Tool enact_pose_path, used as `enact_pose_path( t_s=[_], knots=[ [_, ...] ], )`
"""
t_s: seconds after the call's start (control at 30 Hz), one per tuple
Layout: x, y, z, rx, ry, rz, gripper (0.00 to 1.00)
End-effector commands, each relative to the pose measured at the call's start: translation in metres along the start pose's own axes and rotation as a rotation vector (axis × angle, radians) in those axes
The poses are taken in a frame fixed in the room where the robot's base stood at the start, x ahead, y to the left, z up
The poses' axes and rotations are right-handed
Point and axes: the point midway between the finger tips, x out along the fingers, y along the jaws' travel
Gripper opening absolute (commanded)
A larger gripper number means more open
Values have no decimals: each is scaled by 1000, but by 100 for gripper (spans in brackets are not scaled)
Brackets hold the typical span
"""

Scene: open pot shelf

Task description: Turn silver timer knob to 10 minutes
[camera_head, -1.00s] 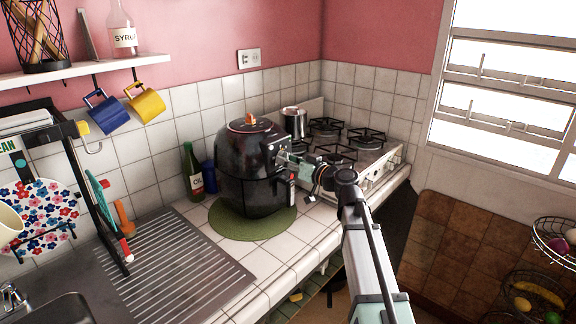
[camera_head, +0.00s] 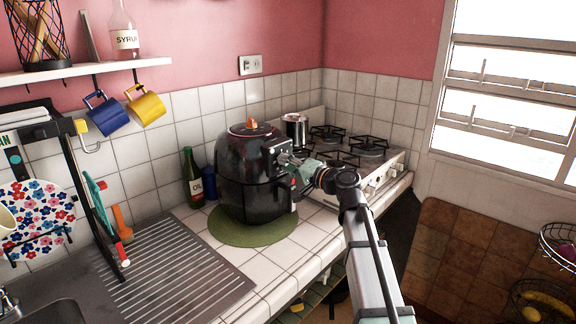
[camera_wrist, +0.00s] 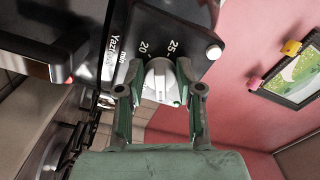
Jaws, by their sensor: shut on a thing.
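The black air fryer (camera_head: 246,180) stands on a round green mat (camera_head: 252,232) on the tiled counter. Its silver timer knob (camera_wrist: 158,80) shows in the wrist view, on a dark panel (camera_wrist: 175,28) marked with "20", "25" and "min". My gripper (camera_wrist: 158,92) has its two fingers on either side of the knob and is shut on it. In the head view my gripper (camera_head: 290,163) reaches the fryer's front from the right and covers the knob. The knob's exact setting cannot be read; several dial marks are hidden.
A gas stove (camera_head: 350,165) with a silver pot (camera_head: 296,131) stands right of the fryer. A green oil bottle (camera_head: 192,178) and a blue container (camera_head: 211,182) stand at its left. The grooved drainboard (camera_head: 180,270) in front is clear.

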Motion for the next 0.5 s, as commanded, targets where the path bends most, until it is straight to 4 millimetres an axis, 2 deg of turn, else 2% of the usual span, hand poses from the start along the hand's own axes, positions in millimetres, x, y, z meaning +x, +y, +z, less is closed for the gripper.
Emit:
enact_pose_path(
  t_s=[0.5],
  knots=[
    [1,-8,-3,480,1,-3,1]
  ],
)
